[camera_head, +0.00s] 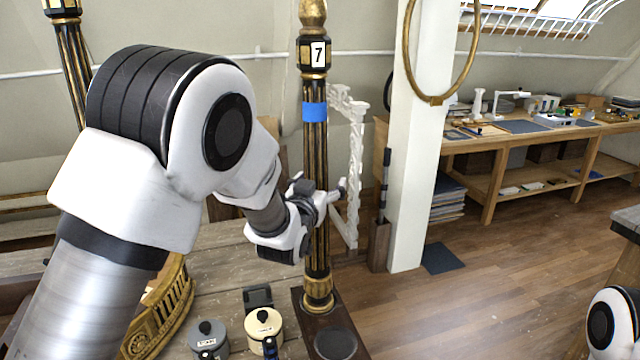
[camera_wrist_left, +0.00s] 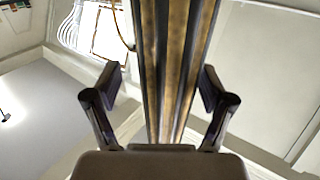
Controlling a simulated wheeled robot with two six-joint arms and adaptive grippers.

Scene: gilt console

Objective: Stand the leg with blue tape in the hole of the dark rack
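The leg with blue tape (camera_head: 315,145) is black and gold, with a "7" plate above the tape. It stands upright, its gold foot at the far end of the dark rack (camera_head: 297,318). Whether the foot is seated in a hole there cannot be seen clearly. My left gripper (camera_head: 325,195) is at the leg's middle, below the tape. In the left wrist view the fluted shaft (camera_wrist_left: 172,70) passes between the fingers of my left gripper (camera_wrist_left: 160,98), which are apart with gaps on both sides. My right gripper is out of view.
A dark round spot (camera_head: 335,344) is on the rack's near part. A grey pot (camera_head: 208,338) and a cream pot (camera_head: 263,325) stand left of the rack. A gilt carved piece (camera_head: 165,310) lies farther left. Another black-gold leg (camera_head: 72,50) stands at back left. A white post (camera_head: 408,150) rises behind.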

